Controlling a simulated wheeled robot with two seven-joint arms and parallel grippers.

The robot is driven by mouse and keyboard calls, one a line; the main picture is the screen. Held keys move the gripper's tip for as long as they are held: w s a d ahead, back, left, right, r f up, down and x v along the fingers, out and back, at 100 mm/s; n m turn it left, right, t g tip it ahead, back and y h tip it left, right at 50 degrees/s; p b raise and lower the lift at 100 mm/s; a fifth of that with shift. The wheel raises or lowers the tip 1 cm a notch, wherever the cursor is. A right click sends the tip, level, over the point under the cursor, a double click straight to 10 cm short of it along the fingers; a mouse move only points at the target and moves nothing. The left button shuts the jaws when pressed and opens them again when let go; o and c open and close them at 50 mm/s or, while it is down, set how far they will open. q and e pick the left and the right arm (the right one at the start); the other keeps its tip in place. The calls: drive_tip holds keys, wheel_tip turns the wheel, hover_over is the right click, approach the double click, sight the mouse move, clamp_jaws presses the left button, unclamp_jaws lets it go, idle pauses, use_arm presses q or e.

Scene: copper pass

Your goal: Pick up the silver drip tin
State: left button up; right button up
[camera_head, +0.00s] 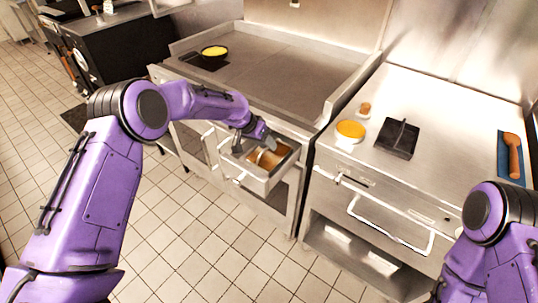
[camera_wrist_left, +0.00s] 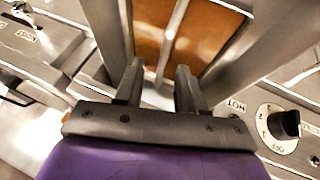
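My left gripper (camera_head: 268,143) reaches down into a pulled-out steel drawer (camera_head: 252,183) below the griddle. In the left wrist view the two fingers of the left gripper (camera_wrist_left: 158,88) stand apart. A thin silver strip (camera_wrist_left: 172,38) runs ahead of the gap between them, over a brown-orange surface (camera_wrist_left: 152,48). In the head view a silver curved piece and brown-orange surface (camera_head: 270,160) show inside the drawer. I cannot tell clearly which parts belong to the silver drip tin. The right arm shows at the lower right; its gripper is out of view.
A black pan (camera_head: 214,54) with yellow contents sits on the griddle (camera_head: 275,72). A control knob (camera_wrist_left: 284,124) is close beside the left gripper.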

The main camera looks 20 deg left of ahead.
use_arm(q)
drive_tip(key=shift+f, duration=0.3)
idle(0.4)
clamp_jaws()
drive_tip(key=shift+w, duration=0.1)
idle(1.1)
